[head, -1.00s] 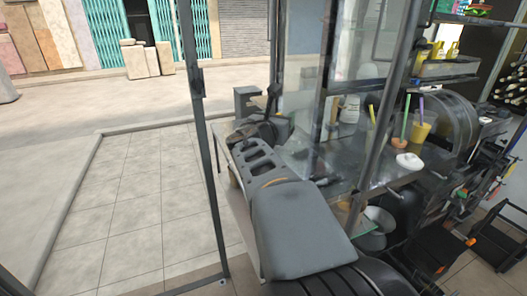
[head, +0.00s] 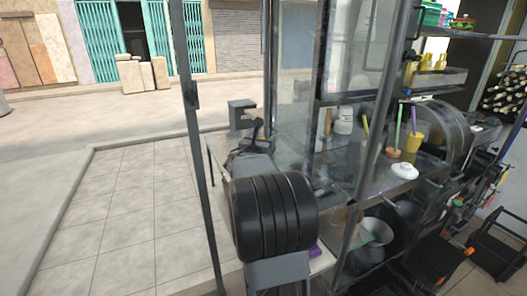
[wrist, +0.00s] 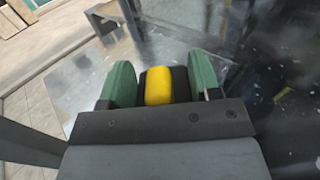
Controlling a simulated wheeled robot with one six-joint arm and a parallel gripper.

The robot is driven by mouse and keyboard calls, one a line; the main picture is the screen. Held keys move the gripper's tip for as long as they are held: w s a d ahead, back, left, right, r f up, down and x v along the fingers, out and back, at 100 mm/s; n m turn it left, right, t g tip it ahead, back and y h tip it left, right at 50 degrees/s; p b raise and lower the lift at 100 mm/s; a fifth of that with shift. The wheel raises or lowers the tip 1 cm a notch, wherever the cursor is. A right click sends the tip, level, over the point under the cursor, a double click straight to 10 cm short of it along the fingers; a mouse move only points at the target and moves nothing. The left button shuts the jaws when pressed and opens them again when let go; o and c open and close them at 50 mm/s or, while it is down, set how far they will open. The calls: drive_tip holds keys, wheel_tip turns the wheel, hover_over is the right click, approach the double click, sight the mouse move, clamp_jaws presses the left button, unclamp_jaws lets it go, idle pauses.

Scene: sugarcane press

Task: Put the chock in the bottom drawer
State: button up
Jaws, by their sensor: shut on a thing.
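My gripper (wrist: 160,82) shows in the wrist view with its two green fingers closed on a black and yellow block, which I take to be the chock (wrist: 158,87). The chock sits between the fingers, with its yellow band facing the camera. It is held above a shiny grey surface. In the head view my own arm covers much of the lower middle, and I cannot make out the chock or the fingertips. I cannot clearly identify a bottom drawer in either view.
A metal post (head: 196,130) rises to the left. Black open containers (head: 440,257) sit low at right. The tiled pavement (head: 130,200) is clear.

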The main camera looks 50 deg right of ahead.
drive_tip(key=shift+w+d+f, duration=0.2)
drive_tip(key=shift+w+f, duration=0.05)
drive_tip(key=shift+f, duration=0.25)
drive_tip(key=shift+f+b, duration=0.3)
drive_tip(key=shift+f, duration=1)
drive_tip(key=shift+f, duration=0.15)
drive_tip(key=o, duration=1.1)
